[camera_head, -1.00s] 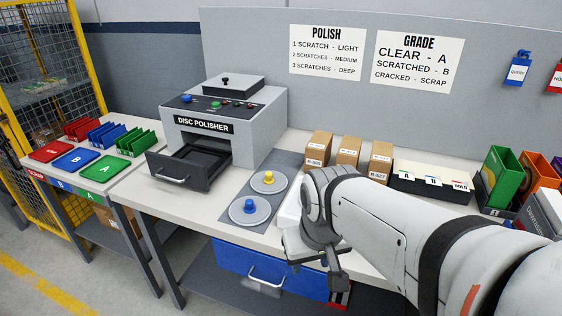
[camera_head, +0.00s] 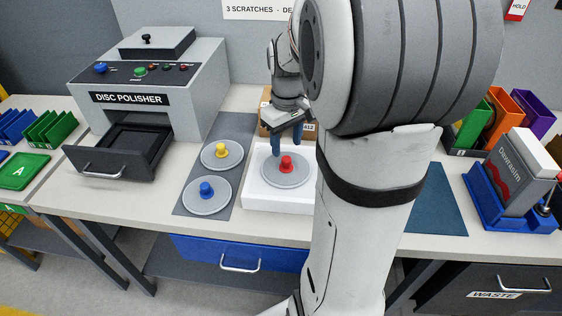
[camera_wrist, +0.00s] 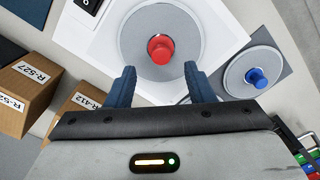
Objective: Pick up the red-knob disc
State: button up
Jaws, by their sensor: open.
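My gripper (camera_head: 289,152) is over the back part of the disc, fingers pointing down, near the red knob. In the wrist view my gripper (camera_wrist: 160,76) has its two blue fingers wide apart with nothing between them. I cannot tell the exact height above the disc.
Left of the tray, a grey mat (camera_head: 186,204) holds a yellow-knob disc (camera_head: 222,156) and a blue-knob disc (camera_head: 207,196). The disc polisher (camera_head: 140,98) has its drawer (camera_head: 120,160) open. Cardboard boxes (camera_wrist: 62,110) stand close beside the gripper.

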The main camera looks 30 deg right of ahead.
aim_at(286, 159)
notch_tip(286, 159, down, 4)
jog(key=shift+f, duration=0.2)
jog(key=shift+s, duration=0.1)
jog(key=shift+c, duration=0.2)
grip_shut()
